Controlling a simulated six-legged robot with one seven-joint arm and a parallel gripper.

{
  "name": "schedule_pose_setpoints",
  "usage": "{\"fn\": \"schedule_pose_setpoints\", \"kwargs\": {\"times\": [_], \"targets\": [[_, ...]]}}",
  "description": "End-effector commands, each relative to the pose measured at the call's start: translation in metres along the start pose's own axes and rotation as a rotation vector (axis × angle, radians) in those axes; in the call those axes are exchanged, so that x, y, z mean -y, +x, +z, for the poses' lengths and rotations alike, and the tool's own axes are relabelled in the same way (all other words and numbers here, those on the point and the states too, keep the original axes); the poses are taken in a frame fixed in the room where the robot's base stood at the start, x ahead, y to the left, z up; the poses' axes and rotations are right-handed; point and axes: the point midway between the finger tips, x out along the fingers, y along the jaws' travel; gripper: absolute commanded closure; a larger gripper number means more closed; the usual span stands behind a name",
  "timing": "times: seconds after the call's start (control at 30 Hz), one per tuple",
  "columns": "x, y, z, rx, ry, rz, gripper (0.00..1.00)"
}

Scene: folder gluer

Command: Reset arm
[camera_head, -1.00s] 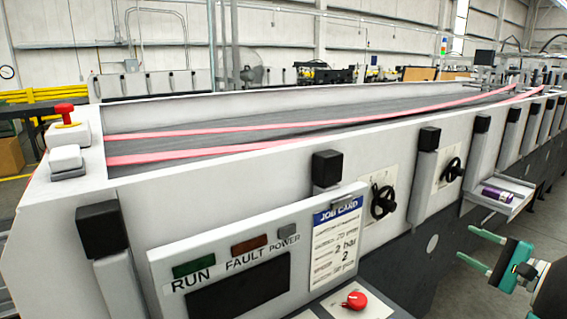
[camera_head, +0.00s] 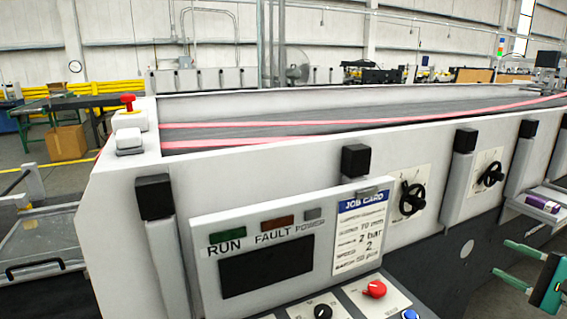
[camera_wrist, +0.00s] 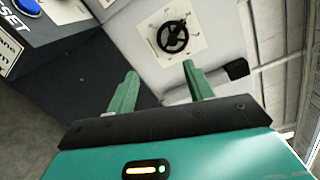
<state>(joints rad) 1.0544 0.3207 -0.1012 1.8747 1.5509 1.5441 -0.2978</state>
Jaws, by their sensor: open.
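My gripper (camera_head: 516,263) is at the lower right in the head view, teal with two green fingers pointing left toward the machine. The fingers are apart with nothing between them. In the wrist view my gripper (camera_wrist: 160,85) also shows open and empty, the machine's side beyond it. A black handwheel (camera_wrist: 173,37) on a pale plate lies ahead of the fingers, not touching them. The same wheel seems to be one of two handwheels on the machine's side, the left one (camera_head: 412,199) and the right one (camera_head: 490,174).
The folder gluer (camera_head: 300,160) fills the middle, with pink belts on top. Its control panel (camera_head: 268,262) has RUN, FAULT and POWER lamps, a job card (camera_head: 360,235) and a red knob (camera_head: 374,289). A purple item (camera_head: 542,204) lies on a side tray at right.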

Motion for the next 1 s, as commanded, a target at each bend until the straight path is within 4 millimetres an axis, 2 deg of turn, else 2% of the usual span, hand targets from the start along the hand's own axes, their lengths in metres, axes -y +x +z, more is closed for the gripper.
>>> {"fn": "schedule_pose_setpoints", "kwargs": {"times": [0.03, 0.27, 0.37, 0.53, 0.6, 0.7, 0.8, 1.0], "targets": [[-0.002, 0.012, 0.013, 0.021, -0.008, 0.034, 0.48], [-0.020, 0.056, 0.073, 0.106, -0.052, 0.220, 0.48], [-0.033, 0.074, 0.110, 0.154, -0.094, 0.333, 0.48], [-0.070, 0.098, 0.197, 0.252, -0.246, 0.597, 0.48], [-0.088, 0.100, 0.232, 0.286, -0.335, 0.708, 0.48], [-0.112, 0.093, 0.273, 0.322, -0.485, 0.849, 0.48], [-0.133, 0.082, 0.305, 0.348, -0.660, 0.967, 0.48], [-0.159, 0.053, 0.347, 0.358, -1.064, 1.111, 0.48]]}}
